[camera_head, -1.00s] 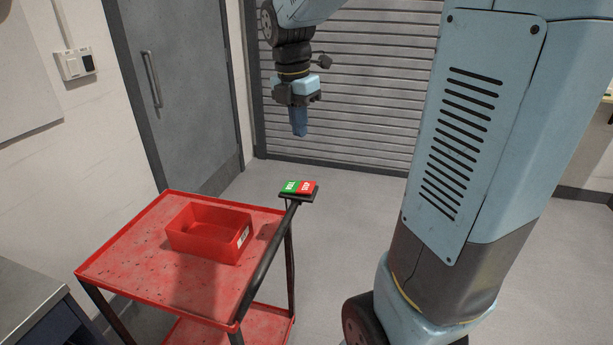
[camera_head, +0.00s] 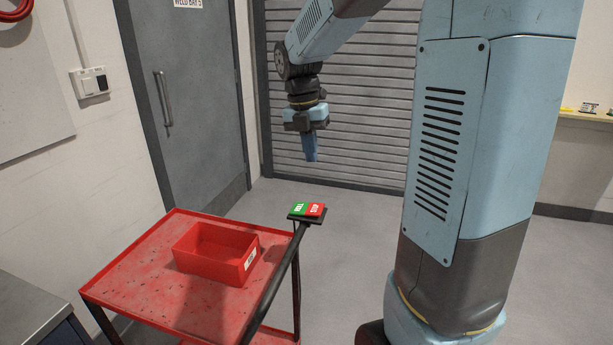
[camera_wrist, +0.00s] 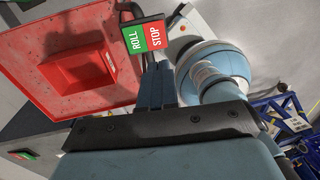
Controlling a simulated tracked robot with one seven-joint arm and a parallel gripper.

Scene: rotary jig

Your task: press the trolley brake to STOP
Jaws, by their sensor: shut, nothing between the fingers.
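The trolley (camera_head: 130,275) is red, with a dark push handle (camera_head: 270,290) along its right side. At the handle's far end sits the brake pedal plate, with a green ROLL half (camera_head: 299,208) on the left and a red STOP half (camera_head: 316,209) on the right. My gripper (camera_head: 311,158) is shut and empty, pointing down above the brake and apart from it. In the wrist view my gripper's fingers (camera_wrist: 155,82) are together just below the plate, where ROLL (camera_wrist: 131,44) and STOP (camera_wrist: 155,35) both show. Which half is pressed down I cannot tell.
A red bin (camera_head: 216,253) stands on the trolley's top. A grey door (camera_head: 185,100) and a roller shutter (camera_head: 345,120) are behind. A dark bench (camera_head: 35,315) is at the lower left. The floor right of the trolley is clear.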

